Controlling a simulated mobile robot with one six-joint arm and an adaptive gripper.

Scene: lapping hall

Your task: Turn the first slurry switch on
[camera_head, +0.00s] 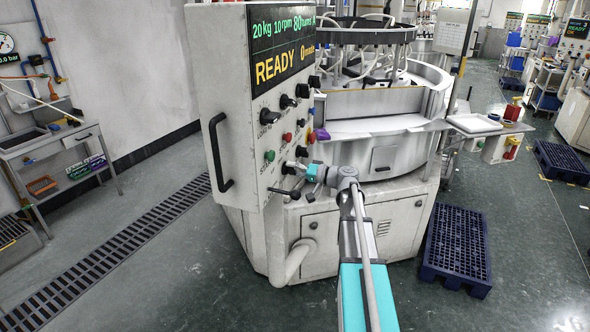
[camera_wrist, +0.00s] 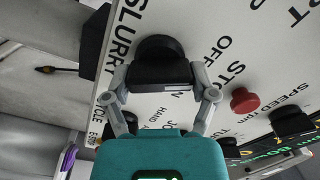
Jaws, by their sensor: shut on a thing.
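The slurry switch is a black round knob (camera_wrist: 160,52) with a raised bar, on the white control panel (camera_wrist: 240,30) in the wrist view. The word SLURRY is printed to its left and OFF to its right. My gripper (camera_wrist: 160,82) is shut on the knob's bar, one finger on each side. In the head view my gripper (camera_head: 297,168) reaches the lower part of the grey panel (camera_head: 230,90), where it mostly hides the knob. The pointer mark on the knob is not readable.
A red button (camera_wrist: 243,101) and other black knobs (camera_wrist: 291,120) sit beside the switch. In the head view a green button (camera_head: 269,156) is left of my gripper, and the display (camera_head: 282,45) reads READY. A blue pallet (camera_head: 456,246) lies on the floor at right.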

